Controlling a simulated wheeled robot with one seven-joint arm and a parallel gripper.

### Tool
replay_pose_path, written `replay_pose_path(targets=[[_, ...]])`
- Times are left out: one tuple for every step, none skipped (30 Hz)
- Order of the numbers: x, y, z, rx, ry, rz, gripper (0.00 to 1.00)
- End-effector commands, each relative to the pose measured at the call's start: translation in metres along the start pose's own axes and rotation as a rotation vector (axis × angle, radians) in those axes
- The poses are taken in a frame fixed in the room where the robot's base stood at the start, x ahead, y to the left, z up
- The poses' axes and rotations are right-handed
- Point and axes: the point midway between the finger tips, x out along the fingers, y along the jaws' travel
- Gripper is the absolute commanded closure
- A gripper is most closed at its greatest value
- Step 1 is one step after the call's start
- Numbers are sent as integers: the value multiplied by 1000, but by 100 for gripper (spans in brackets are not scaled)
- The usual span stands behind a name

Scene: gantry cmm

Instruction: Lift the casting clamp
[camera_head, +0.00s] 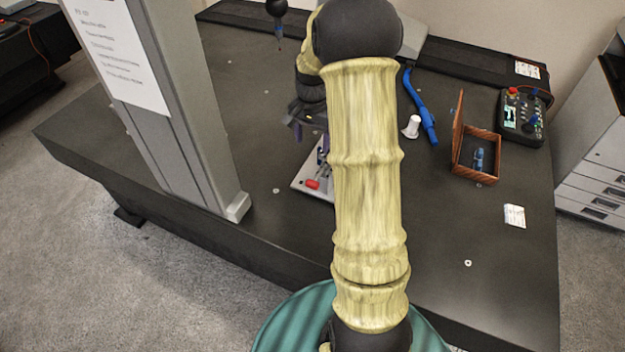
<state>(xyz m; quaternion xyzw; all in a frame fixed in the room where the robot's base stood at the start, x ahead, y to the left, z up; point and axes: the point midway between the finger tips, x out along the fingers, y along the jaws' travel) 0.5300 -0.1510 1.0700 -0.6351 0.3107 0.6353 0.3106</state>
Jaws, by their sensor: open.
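A small clamp with a red tip (312,184) sits on a pale plate (299,182) on the dark table, just left of my arm. It looks like the casting clamp, but my arm hides much of it and of the plate. A purple part (322,150) shows at the plate's far side, partly hidden. My gripper (304,122) is behind my arm, above and beyond the plate, and its fingers are apart. The picture shows nothing held in it. I cannot tell how high it is over the clamp.
A grey gantry column (175,110) stands left of the plate. A probe (278,22) hangs at the back. Right of my arm are a white cylinder (412,127), a blue arm-like tool (420,108), an open wooden box (476,171), a control pendant (522,117) and a card (515,216).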

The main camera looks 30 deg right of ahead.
Motion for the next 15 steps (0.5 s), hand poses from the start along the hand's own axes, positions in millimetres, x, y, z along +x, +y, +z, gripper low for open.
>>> replay_pose_path(targets=[[4,0,0,0,-2,1,40],[7,0,0,0,-2,1,40],[12,0,0,-1,-3,2,40],[16,0,0,-1,-3,2,40],[21,1,1,-1,-4,3,40],[27,1,1,-2,-4,3,40],[32,1,1,-2,-4,3,40],[38,1,1,-2,-4,4,40],[45,1,1,-2,-4,3,40],[50,1,1,-1,-4,3,40],[55,1,1,-1,-5,3,40],[62,1,1,-1,-4,2,40],[68,1,1,-1,-5,3,40],[73,1,1,-1,-4,3,40],[80,1,1,-2,-5,3,40]])
